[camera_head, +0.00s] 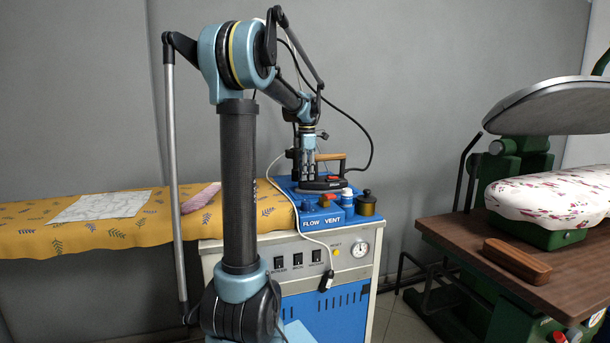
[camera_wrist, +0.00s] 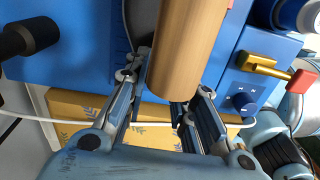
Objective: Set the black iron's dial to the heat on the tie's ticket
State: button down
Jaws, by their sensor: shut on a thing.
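The black iron (camera_head: 322,185) rests on the blue top of the steam unit, its wooden handle (camera_head: 331,157) level above it. My gripper (camera_head: 307,180) points down at the iron's left end, its fingertips below handle height. In the wrist view the wooden handle (camera_wrist: 185,45) covers the space between the fingertips. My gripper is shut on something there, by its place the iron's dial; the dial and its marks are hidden. A pink striped cloth, perhaps the tie (camera_head: 201,197), lies on the yellow ironing board (camera_head: 150,232). No ticket is readable.
A brass pot (camera_head: 366,204), a blue-and-white bottle (camera_head: 347,199) and a blue knob (camera_head: 307,205) crowd the steam unit (camera_head: 322,219) near the iron. A white patterned sheet (camera_head: 100,206) lies on the board. A press (camera_head: 550,195) stands on a brown table at right.

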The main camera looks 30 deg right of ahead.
jog(key=shift+m, duration=0.6)
jog(key=c, duration=1.3)
grip_release()
jog(key=shift+r, duration=0.1)
notch_tip(320, 180, up, 12)
jog(key=shift+w+f, duration=0.1)
jog(key=shift+f, duration=0.05)
